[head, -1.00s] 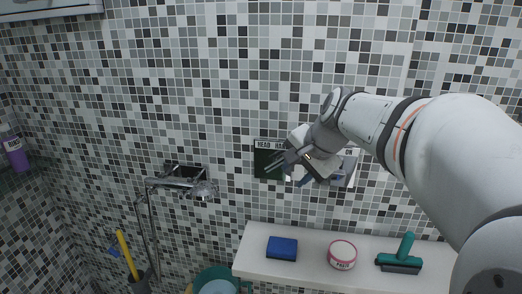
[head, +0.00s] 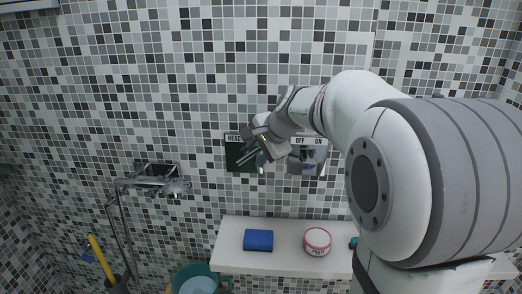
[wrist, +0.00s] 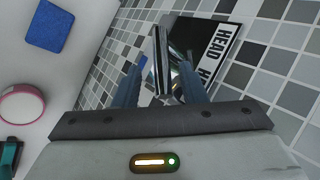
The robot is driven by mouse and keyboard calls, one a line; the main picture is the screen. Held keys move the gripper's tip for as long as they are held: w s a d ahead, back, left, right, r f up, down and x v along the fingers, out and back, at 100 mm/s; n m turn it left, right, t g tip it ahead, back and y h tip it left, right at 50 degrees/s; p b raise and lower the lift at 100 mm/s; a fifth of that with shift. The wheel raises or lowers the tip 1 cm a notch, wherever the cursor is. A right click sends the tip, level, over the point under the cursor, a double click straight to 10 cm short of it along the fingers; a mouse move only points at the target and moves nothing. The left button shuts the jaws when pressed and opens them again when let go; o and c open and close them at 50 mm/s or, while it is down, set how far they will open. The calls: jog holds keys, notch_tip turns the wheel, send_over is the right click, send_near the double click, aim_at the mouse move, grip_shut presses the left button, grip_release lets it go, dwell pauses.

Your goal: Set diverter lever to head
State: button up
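The diverter's dark plate (head: 240,155) is on the tiled wall with a HEAD label at its upper left; the HEAD label (wrist: 217,42) also shows in the wrist view. A shiny metal lever (wrist: 161,58) stands out from the plate, between the two fingers in the wrist view. My gripper (head: 252,157) is in front of the plate, covering its right part and the other label. In the wrist view my gripper (wrist: 158,78) has its fingers apart, with gaps beside the lever; contact cannot be told.
An OFF/ON plate with a knob (head: 307,157) is close right of my gripper. A shower fitting (head: 150,184) is on the wall at left. Below is a white shelf (head: 285,262) with a blue sponge (head: 258,240) and a pink-rimmed tin (head: 317,241).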

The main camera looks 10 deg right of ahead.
grip_shut()
jog(key=shift+f, duration=0.1)
dwell(0.3)
jog(key=shift+d, duration=0.45)
jog(key=shift+a, duration=0.3)
jog(key=shift+d, duration=0.1)
jog(key=shift+p, duration=0.3)
